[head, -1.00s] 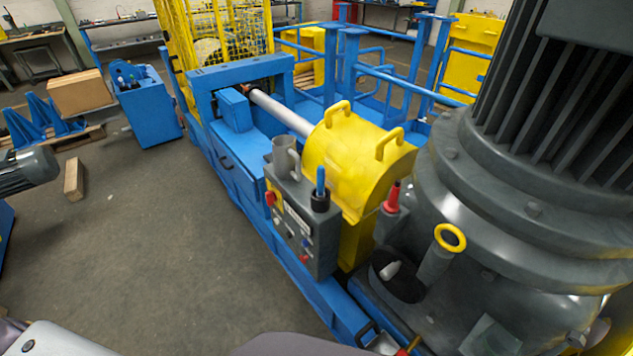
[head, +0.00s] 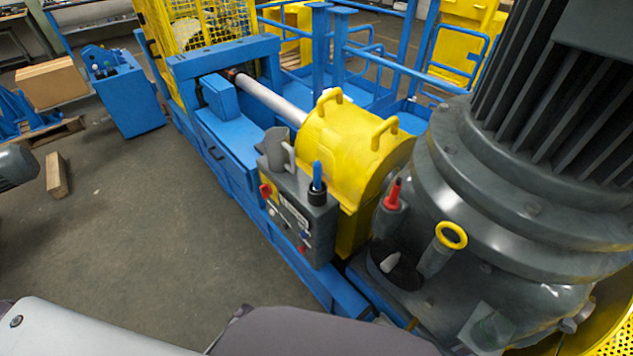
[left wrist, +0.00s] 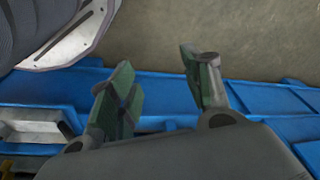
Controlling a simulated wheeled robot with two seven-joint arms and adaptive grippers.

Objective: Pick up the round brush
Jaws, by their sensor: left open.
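I cannot tell for sure which thing is the round brush. A blue-handled tool (head: 317,176) stands upright in a black holder on the grey control box (head: 292,215). A red-handled tool (head: 394,191) stands in a grey holder beside the big motor. A dark round piece (head: 408,277) with a small white part (head: 390,262) lies at the motor's foot. My left gripper (left wrist: 165,75) is open and empty in the left wrist view, above a blue beam (left wrist: 265,97). My left gripper's fingers are not clear in the head view. My right gripper is out of view.
A large grey motor (head: 500,200) fills the right side. A yellow guard (head: 350,145) with two handles covers the shaft (head: 262,97). A yellow ring (head: 451,235) tops a grey cylinder. The floor (head: 140,225) on the left is mostly clear.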

